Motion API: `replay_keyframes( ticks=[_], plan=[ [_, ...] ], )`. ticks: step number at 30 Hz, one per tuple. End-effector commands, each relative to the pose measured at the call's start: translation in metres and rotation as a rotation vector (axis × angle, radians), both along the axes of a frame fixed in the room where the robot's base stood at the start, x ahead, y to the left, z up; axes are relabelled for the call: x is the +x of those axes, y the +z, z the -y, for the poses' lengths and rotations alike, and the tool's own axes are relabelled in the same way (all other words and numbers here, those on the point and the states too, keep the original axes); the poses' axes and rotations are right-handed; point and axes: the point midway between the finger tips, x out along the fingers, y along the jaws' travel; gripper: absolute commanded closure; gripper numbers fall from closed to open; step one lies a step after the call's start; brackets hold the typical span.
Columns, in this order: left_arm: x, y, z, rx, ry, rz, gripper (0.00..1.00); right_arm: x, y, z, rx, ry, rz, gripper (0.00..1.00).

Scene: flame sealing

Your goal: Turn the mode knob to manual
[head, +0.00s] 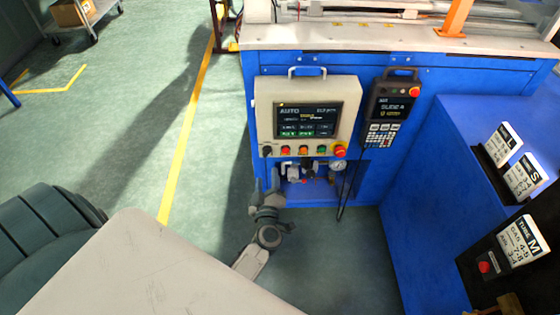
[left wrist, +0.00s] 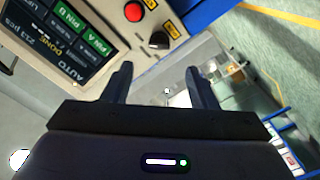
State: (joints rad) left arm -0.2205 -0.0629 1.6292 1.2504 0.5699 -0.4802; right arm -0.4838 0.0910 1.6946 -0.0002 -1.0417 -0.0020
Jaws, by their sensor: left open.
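The mode knob (head: 267,151) is a small black knob at the lower left corner of the beige control panel (head: 347,97). It also shows in the left wrist view (left wrist: 159,40), beside a red button (left wrist: 134,12). The panel's screen (head: 308,120) reads AUTO. My left gripper (head: 266,180) is below the knob in the head view, with its fingers pointing up at it. In the left wrist view the fingers (left wrist: 158,72) are open and empty, and the knob appears beyond the gap between them, apart from both. My right gripper is not in view.
Red, orange and green buttons (head: 303,150) sit in a row right of the knob, with a red emergency stop (head: 340,151) at the end. A gauge (head: 338,165) and fittings are below. A black handheld pendant (head: 390,105) hangs to the right. Open floor lies left.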

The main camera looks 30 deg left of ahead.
Motion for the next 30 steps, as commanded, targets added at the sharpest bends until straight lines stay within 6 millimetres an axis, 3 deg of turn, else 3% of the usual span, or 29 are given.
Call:
replay_keyframes(
  ticks=[6, 12, 25, 26, 30],
  plan=[
    [0.038, 0.001, -0.023, 0.002, -0.001, 0.002, 0.47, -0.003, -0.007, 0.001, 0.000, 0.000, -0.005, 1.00],
    [0.063, 0.000, -0.038, 0.002, -0.003, 0.000, 0.47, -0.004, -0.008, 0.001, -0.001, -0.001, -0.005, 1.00],
    [0.073, 0.000, -0.044, 0.001, -0.003, -0.001, 0.47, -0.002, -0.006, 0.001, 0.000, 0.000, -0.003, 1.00],
    [0.073, 0.000, -0.044, 0.001, -0.003, -0.001, 0.49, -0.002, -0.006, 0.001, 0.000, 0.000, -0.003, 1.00],
    [0.073, 0.000, -0.044, 0.001, -0.003, -0.001, 0.77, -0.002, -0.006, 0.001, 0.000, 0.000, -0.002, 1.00]
  ],
)
